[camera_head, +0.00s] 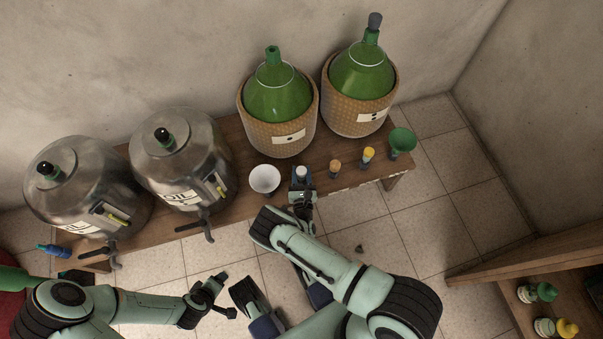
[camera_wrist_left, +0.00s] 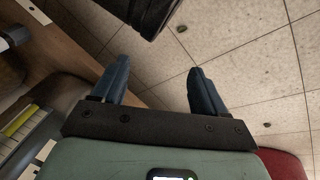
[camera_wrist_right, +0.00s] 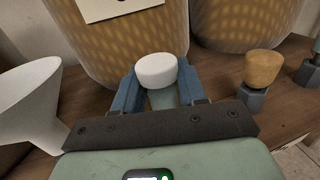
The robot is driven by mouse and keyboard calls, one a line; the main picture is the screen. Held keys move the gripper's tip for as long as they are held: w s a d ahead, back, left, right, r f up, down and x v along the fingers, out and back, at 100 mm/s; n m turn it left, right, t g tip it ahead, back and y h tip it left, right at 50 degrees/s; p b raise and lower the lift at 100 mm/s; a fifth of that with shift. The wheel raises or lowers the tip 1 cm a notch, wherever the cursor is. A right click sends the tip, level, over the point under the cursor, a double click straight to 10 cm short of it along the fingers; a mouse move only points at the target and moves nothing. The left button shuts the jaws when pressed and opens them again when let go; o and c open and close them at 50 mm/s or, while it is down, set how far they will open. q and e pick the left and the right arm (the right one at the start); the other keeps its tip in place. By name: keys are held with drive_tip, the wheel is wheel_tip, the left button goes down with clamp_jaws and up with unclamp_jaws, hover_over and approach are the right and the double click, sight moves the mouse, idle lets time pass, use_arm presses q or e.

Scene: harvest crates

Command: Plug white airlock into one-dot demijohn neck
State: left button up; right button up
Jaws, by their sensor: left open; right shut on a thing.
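The white airlock (camera_head: 301,171) stands upright between the fingers of my right gripper (camera_head: 302,186), which is shut on it. Its white cap shows above the fingers in the right wrist view (camera_wrist_right: 156,70). I cannot tell whether its base touches the bench. The left green demijohn (camera_head: 278,95), in a wicker basket, has a label that seems to bear one dot. Its green neck (camera_head: 272,54) rises behind the airlock, apart from it. The right demijohn (camera_head: 362,72) seems to have two dots and carries a grey top. My left gripper (camera_head: 219,286) is open and empty, over the floor.
A white funnel (camera_head: 265,179) stands left of the airlock. An orange-topped piece (camera_head: 335,168), a yellow-topped piece (camera_head: 368,156) and a green funnel (camera_head: 402,140) stand to its right. Two steel vessels (camera_head: 182,145) (camera_head: 80,175) fill the bench's left. A shelf (camera_head: 560,270) stands at right.

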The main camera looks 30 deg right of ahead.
use_arm(q)
drive_tip(key=s+d+r+g+h+p, duration=0.1)
drive_tip(key=s+d+r+g+p, duration=0.2)
drive_tip(key=s, duration=0.7)
drive_tip(key=shift+s+d+r+m+h+p, duration=0.3)
drive_tip(key=shift+d+r+p, duration=0.75)
drive_tip(key=shift+r+p, duration=1.2)
use_arm(e)
wheel_tip(320, 180, up, 20)
drive_tip(key=shift+b, duration=0.3)
use_arm(q)
drive_tip(key=shift+w+r, duration=0.1)
drive_tip(key=shift+r, duration=0.15)
use_arm(e)
drive_tip(key=shift+f, duration=0.1)
use_arm(q)
drive_tip(key=shift+r, duration=0.1)
drive_tip(key=r+p, duration=0.3)
drive_tip(key=w+r+p, duration=0.1)
drive_tip(key=r+p, duration=0.1)
drive_tip(key=shift+r, duration=0.15)
use_arm(e)
wheel_tip(320, 180, up, 6)
drive_tip(key=shift+f, duration=0.25)
